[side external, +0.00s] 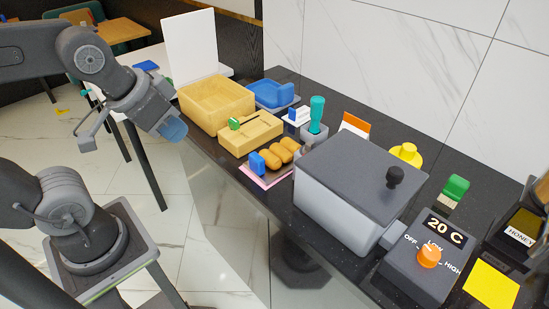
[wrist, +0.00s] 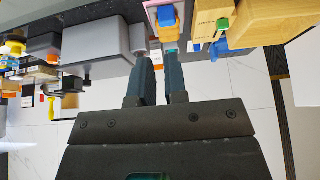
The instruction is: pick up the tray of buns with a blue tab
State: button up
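The tray of buns (side external: 262,180) has a pink edge and holds several brown buns (side external: 282,152) in a row. Its blue tab (side external: 257,163) stands at the near left end. The tray sits on the dark counter, close to its front edge. In the wrist view its blue tab (wrist: 166,16) shows at the top, beyond my fingertips. My gripper (side external: 174,130) hangs in the air to the left of the tray, apart from it and off the counter. In the wrist view my gripper (wrist: 160,66) has two fingers with a gap between them and nothing held.
A grey lidded box (side external: 335,195) stands right of the tray. A wooden block with a green tab (side external: 250,132) and a yellow bin (side external: 216,102) are behind and left. A teal-handled tool (side external: 317,112) and a blue container (side external: 275,94) stand farther back. Open floor lies before the counter.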

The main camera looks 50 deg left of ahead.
jog(key=o, duration=0.8)
jog(key=shift+c, duration=0.2)
jog(key=n+g+y, duration=0.2)
jog(key=n+g, duration=0.4)
jog(key=n, duration=1.2)
send_over(256, 156)
jog(key=d, duration=0.1)
notch_tip(256, 156, down, 11)
jog(key=shift+s, duration=0.15)
jog(key=shift+w+a+f, duration=0.1)
jog(key=shift+a+f, duration=0.1)
jog(key=shift+f, duration=1.2)
jog(key=shift+w+a+f, duration=0.1)
jog(key=shift+a+f, duration=0.05)
jog(key=shift+f, duration=1.25)
